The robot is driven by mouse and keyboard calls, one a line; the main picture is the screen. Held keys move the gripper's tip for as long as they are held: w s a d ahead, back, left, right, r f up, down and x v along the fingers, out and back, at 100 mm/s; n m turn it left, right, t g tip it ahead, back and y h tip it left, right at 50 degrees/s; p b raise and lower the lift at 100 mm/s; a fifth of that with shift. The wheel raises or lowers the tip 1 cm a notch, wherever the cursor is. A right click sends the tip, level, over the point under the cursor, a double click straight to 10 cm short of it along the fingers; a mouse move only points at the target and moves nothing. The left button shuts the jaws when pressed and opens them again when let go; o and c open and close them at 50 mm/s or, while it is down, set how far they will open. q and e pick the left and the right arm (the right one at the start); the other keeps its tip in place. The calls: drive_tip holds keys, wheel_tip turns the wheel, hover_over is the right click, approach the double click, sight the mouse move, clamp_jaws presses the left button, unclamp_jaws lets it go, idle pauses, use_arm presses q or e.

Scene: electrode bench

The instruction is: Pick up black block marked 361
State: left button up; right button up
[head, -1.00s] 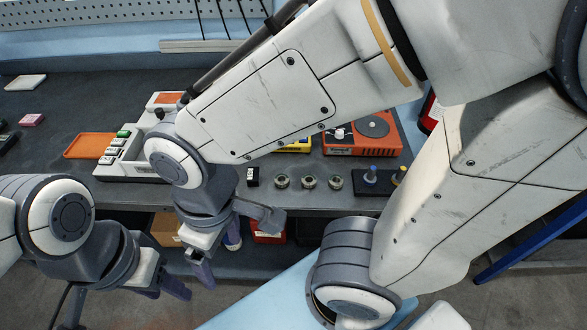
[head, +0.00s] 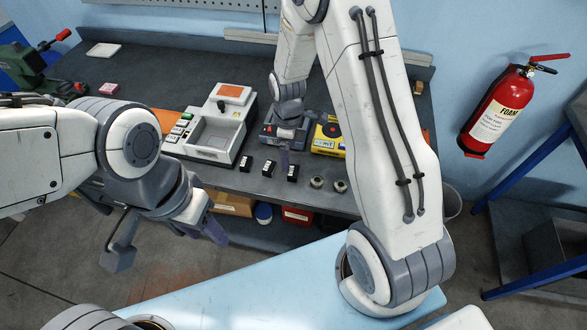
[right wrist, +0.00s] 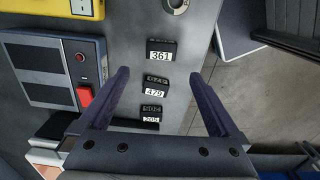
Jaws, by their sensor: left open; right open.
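The black block marked 361 (right wrist: 161,50) stands on the bench in the right wrist view, its white label readable. It is the rightmost of three small black blocks in the head view (head: 292,173). My right gripper (right wrist: 160,75) is open and empty. Its fingertips lie either side of the row in the picture, between 361 and the block marked 479 (right wrist: 155,87). I cannot tell the height of the fingers above the bench. A third block (right wrist: 150,118) is nearer the palm; its label seems to read 265. My left gripper (head: 167,245) is open and empty off the bench front.
A blue-grey box with a red button (right wrist: 62,72) and a yellow device (head: 329,138) stand behind the blocks. A white machine (head: 213,127) is to their left. Round parts (head: 316,182) sit to their right.

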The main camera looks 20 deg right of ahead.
sight(293, 171)
drive_tip(key=shift+f, duration=0.95)
drive_tip(key=shift+s+d+f+p, duration=0.2)
drive_tip(key=shift+f+p, duration=0.35)
drive_tip(key=shift+p, duration=0.05)
drive_tip(key=f, duration=0.1)
drive_tip(key=f+p, duration=0.1)
drive_tip(key=f, duration=0.1)
drive_tip(key=shift+s+d+f, duration=0.15)
drive_tip(key=shift+s+d, duration=0.05)
drive_tip(key=shift+d, duration=0.15)
drive_tip(key=shift+f+p, duration=0.3)
drive_tip(key=shift+f, duration=0.2)
clamp_jaws()
